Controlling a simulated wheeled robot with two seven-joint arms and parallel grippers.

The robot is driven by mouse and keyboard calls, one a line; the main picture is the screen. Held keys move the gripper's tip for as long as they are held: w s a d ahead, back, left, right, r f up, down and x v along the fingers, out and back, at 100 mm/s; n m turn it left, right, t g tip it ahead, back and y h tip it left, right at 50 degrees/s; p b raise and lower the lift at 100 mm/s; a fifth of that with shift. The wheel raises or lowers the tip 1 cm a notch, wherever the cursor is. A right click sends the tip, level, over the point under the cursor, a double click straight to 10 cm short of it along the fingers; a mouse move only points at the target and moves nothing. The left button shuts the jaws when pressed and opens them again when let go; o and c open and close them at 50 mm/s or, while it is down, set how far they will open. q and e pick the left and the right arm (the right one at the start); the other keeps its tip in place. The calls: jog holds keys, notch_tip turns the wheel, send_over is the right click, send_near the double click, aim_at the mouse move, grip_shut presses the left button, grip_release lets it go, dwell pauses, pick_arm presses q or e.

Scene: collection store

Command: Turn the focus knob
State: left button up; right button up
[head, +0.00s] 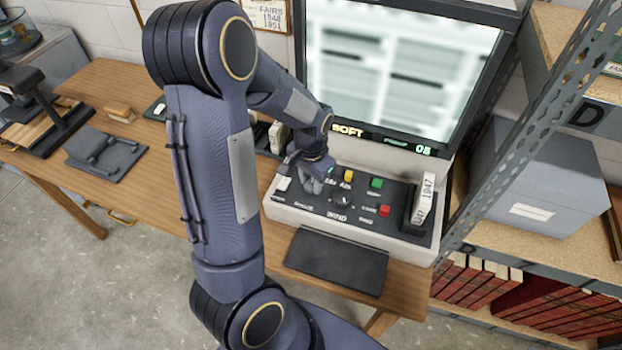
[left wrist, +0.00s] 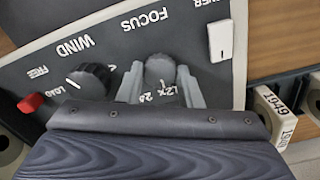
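The focus knob (left wrist: 160,70) is a grey round knob beside the printed word FOCUS on the reader's dark control panel (head: 320,208). My left gripper (head: 318,172) is down at the panel. In the left wrist view its two grey fingers (left wrist: 160,82) stand on either side of the knob and appear to touch it. In the head view the gripper hides the knob. The reader's screen (head: 400,60) shows a blurred page, with an amber SOFT sign (head: 348,130) lit below it. My right gripper is not in view.
The panel also holds a dark WIND knob (left wrist: 90,80), a red button (head: 384,210) and a white power switch (left wrist: 220,42). A box marked 1947 (head: 425,199) stands at the panel's right end. A metal shelf post (head: 520,130) rises at the right. A dark pad (head: 336,262) lies in front.

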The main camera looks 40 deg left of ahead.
aim_at(311, 184)
pick_arm(q)
jog(key=shift+c, duration=1.2)
jog(key=shift+f+m+b, duration=0.1)
jog(key=shift+m+b, duration=0.3)
jog(key=shift+m, duration=1.6)
jog(key=o, duration=1)
notch_tip(311, 184, up, 8)
